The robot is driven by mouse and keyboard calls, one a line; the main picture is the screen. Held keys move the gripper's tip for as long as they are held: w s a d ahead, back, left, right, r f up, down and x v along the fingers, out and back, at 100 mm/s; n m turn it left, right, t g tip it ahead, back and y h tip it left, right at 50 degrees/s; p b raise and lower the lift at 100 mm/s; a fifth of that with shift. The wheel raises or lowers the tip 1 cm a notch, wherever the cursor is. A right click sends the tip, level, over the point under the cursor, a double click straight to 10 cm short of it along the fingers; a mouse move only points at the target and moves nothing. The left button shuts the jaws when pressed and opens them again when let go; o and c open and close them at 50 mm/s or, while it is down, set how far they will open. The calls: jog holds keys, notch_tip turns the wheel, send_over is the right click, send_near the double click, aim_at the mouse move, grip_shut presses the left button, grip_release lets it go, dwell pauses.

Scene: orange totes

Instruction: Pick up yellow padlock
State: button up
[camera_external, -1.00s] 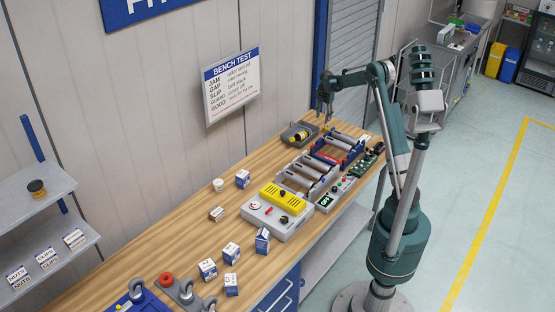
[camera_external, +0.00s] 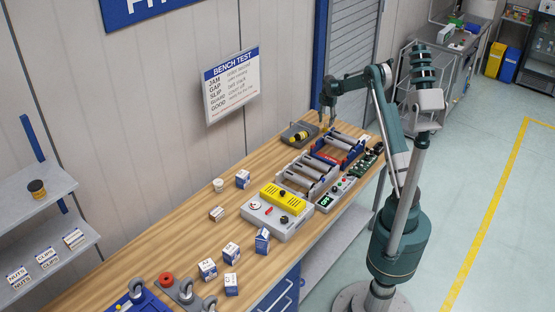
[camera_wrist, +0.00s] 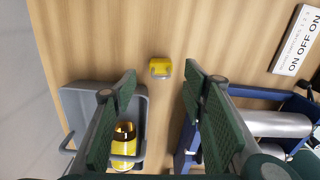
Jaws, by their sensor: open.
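The yellow padlock (camera_wrist: 160,68) lies on the wooden bench top in the wrist view, its grey shackle toward the lower side of the picture. My gripper (camera_wrist: 161,76) is open and empty, with one green-padded finger to each side of the padlock and both apart from it. In the external view my gripper (camera_external: 328,117) hangs over the far end of the bench. I cannot make out the padlock in that view.
A grey tray (camera_wrist: 78,98) holding a yellow and black item (camera_wrist: 123,143) is at the left. A blue frame with grey rollers (camera_wrist: 285,123) is at the right, and a white label plate (camera_wrist: 298,40) at upper right. Bare wood surrounds the padlock.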

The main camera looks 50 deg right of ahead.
aim_at(326, 128)
jog(key=shift+f, duration=0.75)
jog(key=shift+f, duration=0.1)
jog(key=shift+f, duration=2.5)
jog(key=shift+c, duration=0.7)
jog(key=c, duration=0.9)
